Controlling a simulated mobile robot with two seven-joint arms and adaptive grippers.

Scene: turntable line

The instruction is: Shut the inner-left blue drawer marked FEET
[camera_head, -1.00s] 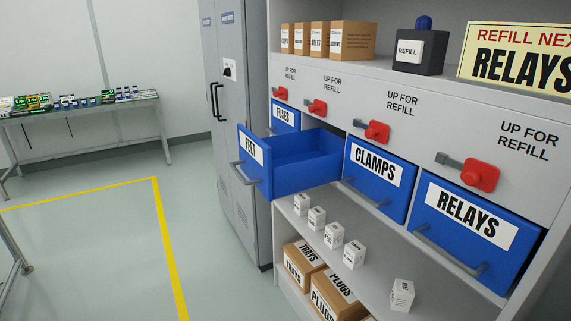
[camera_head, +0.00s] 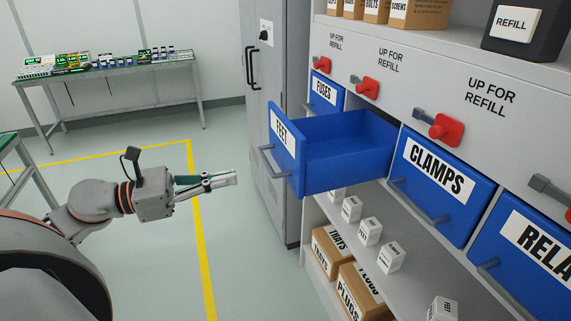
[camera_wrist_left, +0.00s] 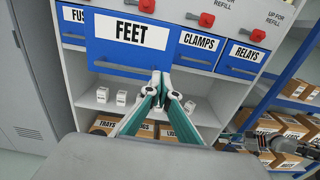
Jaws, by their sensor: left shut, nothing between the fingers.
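The blue FEET drawer (camera_head: 345,143) stands pulled out of the grey cabinet, and its inside looks empty. Its label and grey bar handle (camera_head: 273,163) face left in the head view. In the left wrist view the FEET drawer front (camera_wrist_left: 132,34) is straight ahead, with its handle (camera_wrist_left: 122,68) along the lower edge. My left gripper (camera_head: 234,178) is shut and empty, in front of the drawer and apart from it in the head view. Its closed fingertips (camera_wrist_left: 160,78) show just below the drawer front in the left wrist view.
The FUSES (camera_head: 325,94), CLAMPS (camera_head: 440,185) and RELAYS (camera_head: 530,255) drawers look shut. Red latches (camera_head: 446,130) sit above the drawers. Small white boxes (camera_head: 370,231) and cartons (camera_head: 330,250) are on shelves below. A grey locker (camera_head: 268,120) stands left of the cabinet. Open floor lies left.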

